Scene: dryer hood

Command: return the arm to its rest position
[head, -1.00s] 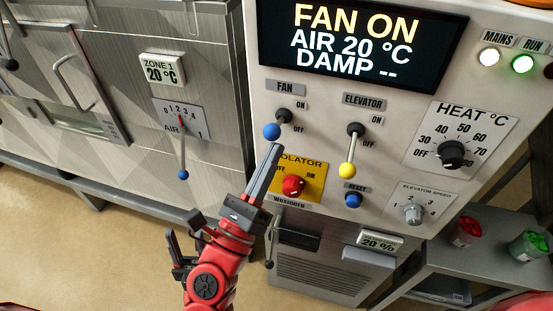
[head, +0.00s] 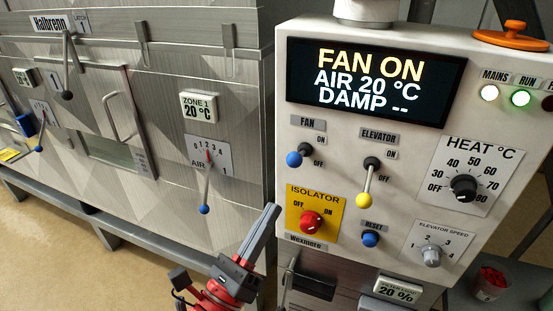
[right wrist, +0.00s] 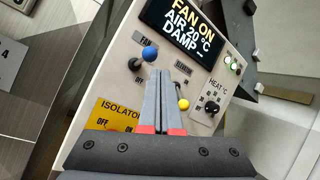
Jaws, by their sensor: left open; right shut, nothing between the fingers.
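My right gripper (head: 270,212) is at the lower middle of the head view, left of the control panel (head: 330,262), its grey fingers together and empty. It also shows in the right wrist view (right wrist: 165,75), in front of the panel. In the head view its tips are below and left of the blue-tipped fan lever (head: 293,159), with a gap between. The display (head: 375,80) reads FAN ON, AIR 20 °C.
The panel carries the yellow-tipped elevator lever (head: 366,200), red isolator knob (head: 311,222), blue reset button (head: 370,239) and heat dial (head: 464,187). Left stands the metal dryer with an air lever (head: 205,208) and door handle (head: 121,115). A red container (head: 491,282) sits at lower right.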

